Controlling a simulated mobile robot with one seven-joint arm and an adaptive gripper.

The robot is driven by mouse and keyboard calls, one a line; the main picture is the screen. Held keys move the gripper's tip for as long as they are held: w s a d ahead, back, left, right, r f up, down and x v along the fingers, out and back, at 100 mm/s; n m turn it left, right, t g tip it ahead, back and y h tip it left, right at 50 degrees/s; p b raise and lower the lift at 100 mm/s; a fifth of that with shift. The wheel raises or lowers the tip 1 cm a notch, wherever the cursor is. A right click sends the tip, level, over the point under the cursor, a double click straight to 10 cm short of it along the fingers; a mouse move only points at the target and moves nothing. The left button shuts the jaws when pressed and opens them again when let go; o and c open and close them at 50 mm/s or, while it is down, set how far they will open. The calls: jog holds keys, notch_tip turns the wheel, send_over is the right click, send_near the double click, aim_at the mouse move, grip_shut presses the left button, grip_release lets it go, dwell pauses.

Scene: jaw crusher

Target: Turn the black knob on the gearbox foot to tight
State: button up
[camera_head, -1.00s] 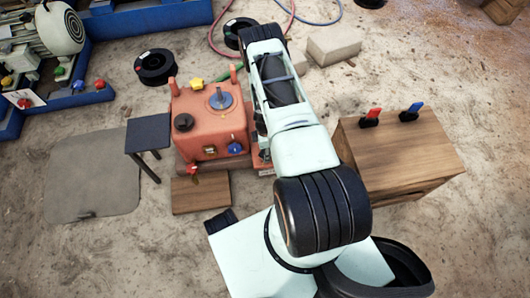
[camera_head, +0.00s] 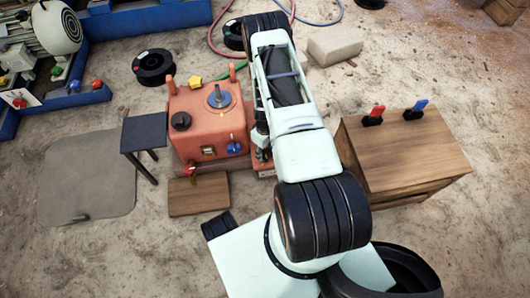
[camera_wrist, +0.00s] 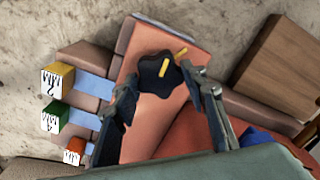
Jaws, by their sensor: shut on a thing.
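The black lobed knob (camera_wrist: 150,80) sits on the orange gearbox foot (camera_wrist: 190,33) in the wrist view. A yellow line runs across its top, and a second yellow mark (camera_wrist: 181,53) lies on the foot just beside it. The two yellow marks stand at different angles. My gripper (camera_wrist: 159,77) has one finger on each side of the knob and is shut on it. In the head view, the orange gearbox (camera_head: 208,130) stands left of my arm. My gripper (camera_head: 262,148) is low at its right side, and my arm hides the knob there.
Yellow (camera_wrist: 58,78), green (camera_wrist: 54,117) and orange (camera_wrist: 74,151) tabs stick out beside the foot. A wooden box (camera_head: 415,150) with red and blue clips stands right of my arm. A small dark table (camera_head: 145,133) stands left of the gearbox, and a wooden board (camera_head: 198,197) lies in front.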

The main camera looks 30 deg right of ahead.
aim_at(265, 153)
jog(key=m, duration=0.6)
jog(key=shift+d, duration=0.1)
dwell(0.5)
jog(key=o, duration=1.2)
jog(key=shift+c, duration=0.2)
notch_tip(265, 153, up, 12)
jog(key=shift+r, duration=0.1)
